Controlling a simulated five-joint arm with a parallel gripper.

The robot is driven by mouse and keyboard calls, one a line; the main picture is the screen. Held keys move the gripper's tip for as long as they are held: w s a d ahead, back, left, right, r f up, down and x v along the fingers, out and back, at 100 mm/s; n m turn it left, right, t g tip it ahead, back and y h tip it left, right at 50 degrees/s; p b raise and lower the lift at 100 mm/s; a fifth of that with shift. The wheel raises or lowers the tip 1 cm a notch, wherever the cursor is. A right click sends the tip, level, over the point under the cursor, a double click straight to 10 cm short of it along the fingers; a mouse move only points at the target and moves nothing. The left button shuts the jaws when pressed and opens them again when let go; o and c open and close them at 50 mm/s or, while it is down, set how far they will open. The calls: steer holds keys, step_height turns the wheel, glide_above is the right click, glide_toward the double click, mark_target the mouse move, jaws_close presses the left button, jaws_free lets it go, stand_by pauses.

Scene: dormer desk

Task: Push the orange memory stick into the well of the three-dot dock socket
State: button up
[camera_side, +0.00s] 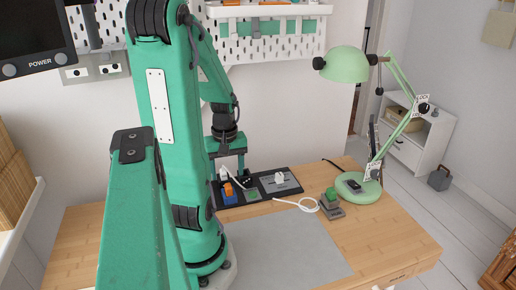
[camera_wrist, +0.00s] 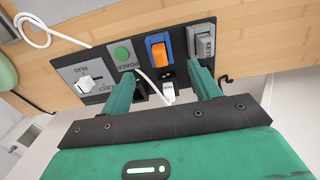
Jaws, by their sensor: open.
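The orange memory stick (camera_side: 228,189) sits in or on a blue block on the dark dock panel (camera_side: 262,195). It also shows in the wrist view (camera_wrist: 158,53), framed by blue; how deep it sits I cannot tell. Small white dots (camera_wrist: 166,74) lie on the black surface beside the blue block. My gripper (camera_wrist: 165,77) is open above the panel, one finger on each side of the line of the stick, apart from it. In the side view my gripper (camera_side: 227,170) hangs over the panel's left end. A white plug (camera_wrist: 168,92) with a cable shows between the fingers.
The panel also carries a green POWER button (camera_wrist: 123,53), a grey KEY part (camera_wrist: 201,42) and a READ plate with a white piece (camera_wrist: 90,83). A white cable (camera_side: 300,204) lies on the desk. A green-and-grey block (camera_side: 331,203) and a green lamp (camera_side: 358,185) stand right.

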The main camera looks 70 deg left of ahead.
mark_target(230, 185)
steer(key=shift+r, duration=0.1)
steer(key=shift+c, duration=1)
steer(key=n, duration=0.4)
steer(key=shift+r+n, duration=0.25)
steer(key=shift+n, duration=0.15)
steer(key=n, duration=0.4)
steer(key=shift+w+r, duration=0.1)
steer(key=shift+r, duration=0.1)
steer(key=n, duration=0.5)
steer(key=shift+w+r, duration=0.1)
steer(key=shift+r, duration=0.2)
steer(key=n, duration=0.4)
steer(key=shift+r, duration=0.2)
steer(key=shift+f, duration=0.15)
steer(key=shift+f, duration=3.75)
